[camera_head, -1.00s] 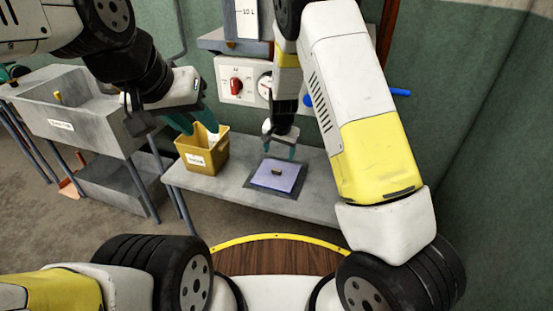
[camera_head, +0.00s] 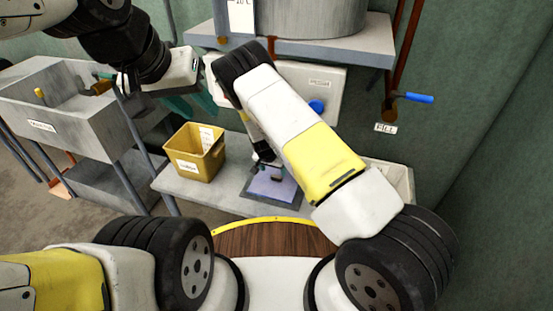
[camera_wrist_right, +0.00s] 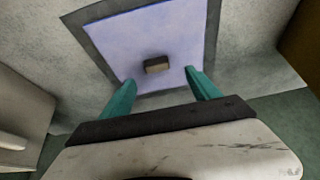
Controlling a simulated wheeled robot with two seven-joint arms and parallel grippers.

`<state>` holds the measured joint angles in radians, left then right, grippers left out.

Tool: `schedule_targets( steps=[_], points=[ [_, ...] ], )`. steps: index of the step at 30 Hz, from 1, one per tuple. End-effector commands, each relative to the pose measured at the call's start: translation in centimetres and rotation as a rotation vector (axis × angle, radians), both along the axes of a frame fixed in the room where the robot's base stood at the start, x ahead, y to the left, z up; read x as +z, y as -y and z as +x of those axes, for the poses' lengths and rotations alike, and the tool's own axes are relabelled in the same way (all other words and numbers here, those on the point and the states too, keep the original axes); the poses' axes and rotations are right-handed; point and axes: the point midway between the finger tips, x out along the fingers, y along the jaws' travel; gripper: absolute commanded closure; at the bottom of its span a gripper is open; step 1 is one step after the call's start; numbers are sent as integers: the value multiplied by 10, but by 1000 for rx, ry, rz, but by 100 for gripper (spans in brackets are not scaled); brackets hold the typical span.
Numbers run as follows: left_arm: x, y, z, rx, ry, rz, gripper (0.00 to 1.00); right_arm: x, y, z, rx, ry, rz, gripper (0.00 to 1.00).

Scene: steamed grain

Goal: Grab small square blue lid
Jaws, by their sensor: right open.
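The square blue lid (camera_head: 270,190) lies flat on a dark square on the grey bench, partly hidden by my right arm in the head view. In the right wrist view the lid (camera_wrist_right: 185,40) is pale blue with a small brown block handle (camera_wrist_right: 157,64) in its middle. My right gripper (camera_wrist_right: 160,88) is open, its teal fingers to either side of the handle's line and nearer the camera; nothing is between them. In the head view the right gripper (camera_head: 272,168) is over the lid, mostly hidden. My left gripper (camera_head: 190,103) hangs at upper left, away from the lid; its jaw gap is unclear.
A yellow bin (camera_head: 196,153) stands on the bench (camera_head: 217,193) left of the lid. A grey sink-like trough (camera_head: 60,115) is at far left. A white control box (camera_head: 325,90) and a shelf (camera_head: 350,42) are behind my right arm. A blue-handled lever (camera_head: 412,97) is on the wall.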

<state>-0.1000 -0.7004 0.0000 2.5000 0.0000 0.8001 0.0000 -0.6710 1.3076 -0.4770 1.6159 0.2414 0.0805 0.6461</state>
Motion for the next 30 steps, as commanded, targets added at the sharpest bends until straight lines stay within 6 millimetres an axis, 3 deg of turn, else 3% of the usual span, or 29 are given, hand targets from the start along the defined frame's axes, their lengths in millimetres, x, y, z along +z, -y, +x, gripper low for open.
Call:
schedule_targets(
  steps=[12,21,23,30],
  points=[
    [0,0,0,0,0,0,64,-52,12,17,0,0,0,29],
    [0,0,0,0,0,0,64,-57,13,19,-1,-1,1,29],
    [0,0,0,0,0,0,64,-57,13,19,-1,-1,1,37],
    [0,0,0,0,0,0,64,-57,13,19,-1,0,0,84]
  ],
)
